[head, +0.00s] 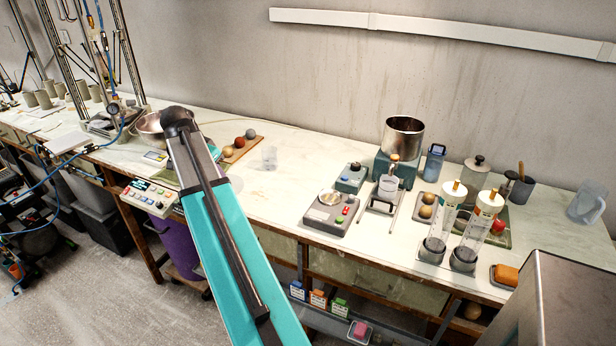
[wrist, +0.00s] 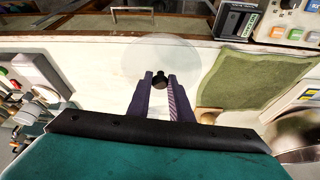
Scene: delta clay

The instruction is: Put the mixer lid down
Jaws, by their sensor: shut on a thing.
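The mixer lid (wrist: 138,62) is a clear round disc with a black knob, seen in the wrist view. My gripper (wrist: 161,78) is shut on the knob, with the purple fingers on either side of it. The lid appears over the white bench top, and its far part overlaps the bench edge in the picture. I cannot tell its height above the bench. A steel bowl on a teal base (head: 403,138), perhaps the mixer, stands open at the back of the bench.
A green mat (wrist: 255,80) lies right of the lid in the wrist view, with a control box (wrist: 238,20) beyond it. A clear beaker (head: 270,158) and a wooden board with balls (head: 238,148) stand right of my arm. Bare bench top (head: 285,190) lies nearby.

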